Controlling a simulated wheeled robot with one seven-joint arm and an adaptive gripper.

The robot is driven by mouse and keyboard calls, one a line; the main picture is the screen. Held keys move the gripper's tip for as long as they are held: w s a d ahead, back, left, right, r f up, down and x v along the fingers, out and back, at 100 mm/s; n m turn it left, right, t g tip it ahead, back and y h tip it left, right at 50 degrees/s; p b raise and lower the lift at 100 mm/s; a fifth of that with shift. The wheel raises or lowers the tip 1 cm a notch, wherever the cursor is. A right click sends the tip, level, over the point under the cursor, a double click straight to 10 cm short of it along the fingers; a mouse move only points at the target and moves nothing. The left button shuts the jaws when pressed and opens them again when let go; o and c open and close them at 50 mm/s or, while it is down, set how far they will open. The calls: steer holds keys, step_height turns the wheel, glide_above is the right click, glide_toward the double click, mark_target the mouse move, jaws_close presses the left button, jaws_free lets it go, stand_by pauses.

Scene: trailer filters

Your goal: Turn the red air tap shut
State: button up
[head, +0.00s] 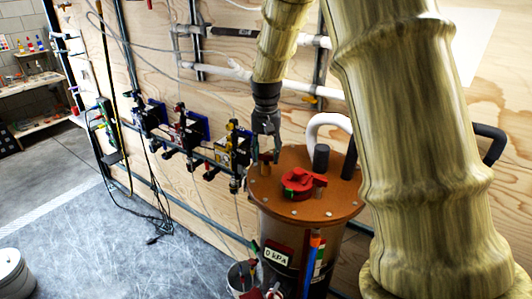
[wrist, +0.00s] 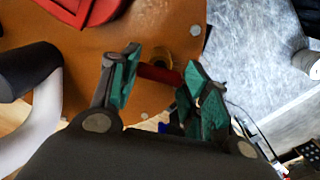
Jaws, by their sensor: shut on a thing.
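The red air tap (wrist: 158,73) shows in the wrist view as a short red bar beside a round brass fitting (wrist: 160,57) near the rim of the orange-brown lid (wrist: 120,65). My gripper (wrist: 160,76) has its green-padded fingers on either side of the red bar and is shut on it. Part of the bar is hidden by the right finger. In the head view my gripper (head: 265,155) points down at the left back of the lid (head: 335,200), where the tap is small and partly covered.
A larger red knob (head: 303,182) sits mid-lid, close to my gripper. A dark post (head: 321,158) and a white curved pipe (head: 328,122) stand behind it. Valves and pipes (head: 190,135) line the plywood wall at left. A bucket (head: 243,278) stands beside the canister. The floor at left is mostly clear.

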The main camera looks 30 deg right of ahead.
mark_target(266, 155)
steer(key=shift+w+r+m, duration=0.1)
steer(key=shift+m, duration=1.8)
steer(key=o, duration=1)
step_height(266, 155, up, 12)
steer(key=shift+f, duration=0.1)
